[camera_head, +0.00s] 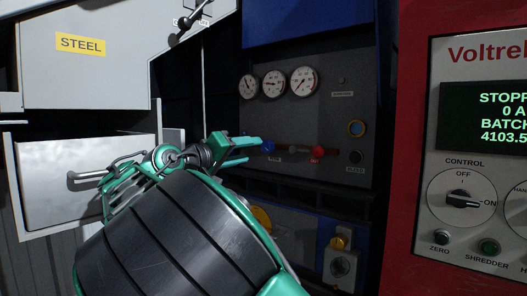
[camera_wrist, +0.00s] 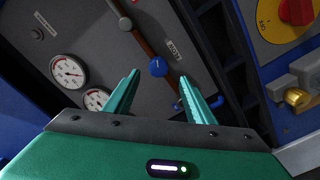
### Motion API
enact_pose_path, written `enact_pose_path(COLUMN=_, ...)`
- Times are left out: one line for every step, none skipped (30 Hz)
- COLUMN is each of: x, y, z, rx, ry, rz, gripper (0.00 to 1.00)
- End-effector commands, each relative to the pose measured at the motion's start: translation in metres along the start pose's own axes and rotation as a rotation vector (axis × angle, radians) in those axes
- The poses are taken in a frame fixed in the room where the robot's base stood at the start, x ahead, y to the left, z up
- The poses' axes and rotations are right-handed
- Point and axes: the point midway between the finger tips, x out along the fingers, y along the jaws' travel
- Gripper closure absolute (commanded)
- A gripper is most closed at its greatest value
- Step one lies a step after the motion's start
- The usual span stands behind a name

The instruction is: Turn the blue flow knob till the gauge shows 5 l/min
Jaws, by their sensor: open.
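The blue flow knob (camera_head: 267,146) sits on the dark gauge panel at the left end of a row of small controls. In the wrist view the blue knob (camera_wrist: 158,67) shows beyond and roughly between the fingertips. My gripper (camera_head: 247,150) has its green fingers pointing at the knob from the left. In the wrist view my gripper (camera_wrist: 160,84) is open with nothing between the fingers; contact with the knob cannot be told. Three round white gauges (camera_head: 274,84) sit above the knob; their readings are too small to tell.
A red knob (camera_head: 317,151) is right of the blue one on the same row. A red control cabinet (camera_head: 408,150) stands at the right. An open drawer (camera_head: 95,180) is at the left.

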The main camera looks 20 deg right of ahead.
Motion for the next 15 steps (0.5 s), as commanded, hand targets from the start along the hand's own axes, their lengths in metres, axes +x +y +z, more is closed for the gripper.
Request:
enact_pose_path(x=0.008, y=0.001, z=0.001, rx=0.001, ry=-0.003, rz=0.003, gripper=0.5)
enact_pose_path(x=0.013, y=0.001, z=0.001, rx=0.001, ry=-0.003, rz=0.003, gripper=0.5)
enact_pose_path(x=0.02, y=0.001, z=0.001, rx=0.001, ry=-0.004, rz=0.003, gripper=0.5)
enact_pose_path(x=0.025, y=0.001, z=0.001, rx=0.001, ry=-0.004, rz=0.003, gripper=0.5)
enact_pose_path(x=0.031, y=0.002, z=0.001, rx=0.001, ry=-0.005, rz=0.003, gripper=0.5)
enact_pose_path(x=0.039, y=0.001, z=0.001, rx=0.0, ry=-0.005, rz=0.003, gripper=0.5)
enact_pose_path(x=0.044, y=0.002, z=0.001, rx=0.0, ry=-0.004, rz=0.003, gripper=0.5)
enact_pose_path(x=0.049, y=0.002, z=0.001, rx=0.001, ry=-0.004, rz=0.003, gripper=0.5)
enact_pose_path(x=0.057, y=0.002, z=0.001, rx=0.001, ry=-0.004, rz=0.003, gripper=0.5)
enact_pose_path(x=0.062, y=0.002, z=0.001, rx=0.002, ry=-0.004, rz=0.003, gripper=0.5)
enact_pose_path(x=0.066, y=0.002, z=0.001, rx=0.002, ry=-0.004, rz=0.003, gripper=0.5)
enact_pose_path(x=0.072, y=0.002, z=0.002, rx=0.001, ry=-0.005, rz=0.002, gripper=0.5)
enact_pose_path(x=0.076, y=0.002, z=0.002, rx=0.001, ry=-0.005, rz=0.002, gripper=0.5)
enact_pose_path(x=0.08, y=0.002, z=0.002, rx=0.001, ry=-0.004, rz=0.002, gripper=0.5)
enact_pose_path(x=0.084, y=0.002, z=0.001, rx=0.001, ry=-0.004, rz=0.002, gripper=0.5)
